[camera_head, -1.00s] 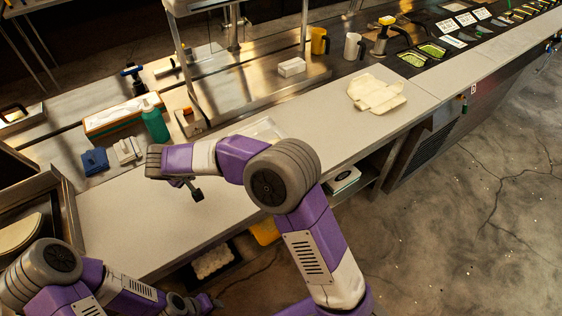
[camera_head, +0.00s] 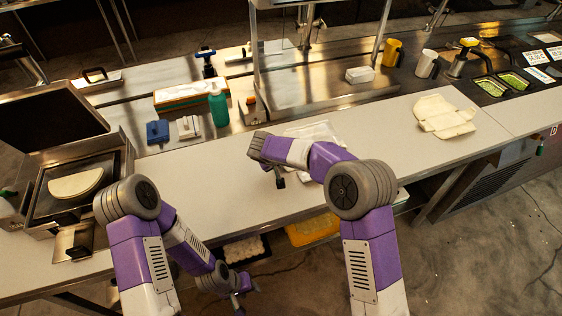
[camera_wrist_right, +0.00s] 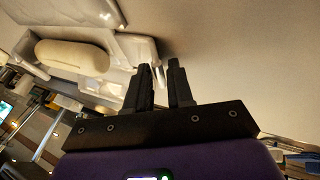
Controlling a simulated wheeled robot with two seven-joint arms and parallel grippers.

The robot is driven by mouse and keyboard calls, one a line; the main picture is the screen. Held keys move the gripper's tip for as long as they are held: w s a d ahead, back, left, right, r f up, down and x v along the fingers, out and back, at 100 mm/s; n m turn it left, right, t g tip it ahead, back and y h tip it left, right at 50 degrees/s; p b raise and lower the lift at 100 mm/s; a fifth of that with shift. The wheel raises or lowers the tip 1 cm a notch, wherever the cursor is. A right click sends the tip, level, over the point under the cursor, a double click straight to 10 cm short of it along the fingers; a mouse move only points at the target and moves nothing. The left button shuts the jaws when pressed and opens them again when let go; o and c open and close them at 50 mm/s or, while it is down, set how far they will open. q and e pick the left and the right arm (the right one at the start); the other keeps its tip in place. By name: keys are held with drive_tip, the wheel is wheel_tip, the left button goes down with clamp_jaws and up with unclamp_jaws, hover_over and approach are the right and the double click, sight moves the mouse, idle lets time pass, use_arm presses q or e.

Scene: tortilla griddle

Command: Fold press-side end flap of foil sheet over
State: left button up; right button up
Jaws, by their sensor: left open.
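The foil sheet (camera_head: 318,131) lies on the white counter in the head view, partly hidden behind my right arm. In the right wrist view it is a shiny grey sheet (camera_wrist_right: 130,48) with raised edges, and a pale rounded roll (camera_wrist_right: 85,57) lies on it. My right gripper (camera_head: 280,183) is above the counter, left of and nearer than the sheet. My left gripper (camera_head: 247,288) hangs low in front of the counter, open, away from the sheet.
An open press (camera_head: 42,205) with a folded tortilla (camera_head: 76,183) stands at the left. A green bottle (camera_head: 218,106), a blue item (camera_head: 157,132) and a long box (camera_head: 190,96) are behind the counter. The counter left of my right gripper is clear.

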clamp_jaws()
drive_tip(key=shift+d+r, duration=0.1)
drive_tip(key=shift+w+d+r+g+y+p, duration=0.1)
drive_tip(key=shift+d+r+g+y+p, duration=0.25)
drive_tip(key=shift+y, duration=0.35)
drive_tip(key=shift+w+d+r+m+y+p, duration=0.1)
drive_tip(key=shift+d+r+m+y+p, duration=0.15)
drive_tip(key=shift+r+m+y+p, duration=0.3)
drive_tip(key=shift+w+d+r+g+y+p, duration=0.1)
drive_tip(key=shift+d+r+g+y+p, duration=0.15)
drive_tip(key=shift+y+p, duration=0.4)
drive_tip(key=shift+w+d+r+g+y+p, duration=0.15)
drive_tip(key=shift+d+g+y+p, duration=0.2)
drive_tip(key=shift+y+p, duration=0.25)
drive_tip(key=shift+d+r+y+p, duration=0.1)
drive_tip(key=shift+d+y+p, duration=0.2)
drive_tip(key=shift+y+p, duration=0.3)
drive_tip(key=shift+m, duration=0.25)
